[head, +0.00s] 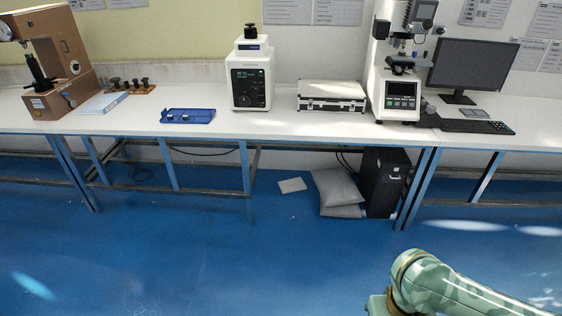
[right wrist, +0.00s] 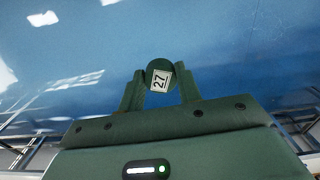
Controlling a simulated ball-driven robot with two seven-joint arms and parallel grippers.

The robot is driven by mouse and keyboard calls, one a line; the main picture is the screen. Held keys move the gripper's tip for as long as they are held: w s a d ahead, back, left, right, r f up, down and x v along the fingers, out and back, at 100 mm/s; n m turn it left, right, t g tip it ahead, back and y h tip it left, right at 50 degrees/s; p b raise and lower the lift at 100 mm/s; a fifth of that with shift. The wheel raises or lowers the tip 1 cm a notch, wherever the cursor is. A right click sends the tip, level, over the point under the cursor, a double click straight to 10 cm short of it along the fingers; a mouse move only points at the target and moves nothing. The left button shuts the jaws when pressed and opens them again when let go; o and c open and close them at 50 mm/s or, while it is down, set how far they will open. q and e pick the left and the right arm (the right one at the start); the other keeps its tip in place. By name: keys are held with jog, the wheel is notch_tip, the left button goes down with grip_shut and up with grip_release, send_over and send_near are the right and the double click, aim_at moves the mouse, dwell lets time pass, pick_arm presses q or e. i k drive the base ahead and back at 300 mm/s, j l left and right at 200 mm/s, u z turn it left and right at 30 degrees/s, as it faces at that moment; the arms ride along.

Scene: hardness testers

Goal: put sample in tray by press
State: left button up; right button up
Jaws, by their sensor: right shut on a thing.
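My right gripper (right wrist: 160,84) is shut on a round green sample (right wrist: 158,67) with a white label reading 27. It holds the sample over the blue floor in the right wrist view. In the head view only part of my right arm shows at the lower right; its gripper and the sample are out of that frame. A blue tray (head: 188,116) lies on the table with small items in it, left of a white press-like tester (head: 250,78). My left gripper is in neither view.
A brown tester (head: 62,62) stands at the table's left end. A silver case (head: 331,95), a white microscope-like tester (head: 399,75) and a monitor (head: 472,65) stand further right. A black cabinet (head: 385,183) and grey sacks (head: 337,188) sit under the table. The blue floor in front is clear.

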aim_at(191, 114)
jog(key=i+j+u, duration=0.15)
jog(key=i+u, duration=0.6)
jog(key=u, duration=0.15)
jog(key=i+l+u, duration=0.1)
jog(key=i+u, duration=0.35)
jog(key=i+j, duration=0.1)
jog(key=i, duration=2.1)
jog(key=i+z, duration=0.55)
jog(key=z, duration=0.2)
jog(key=i+z, duration=0.4)
jog(key=i+j+z, duration=0.15)
jog(key=z, duration=0.2)
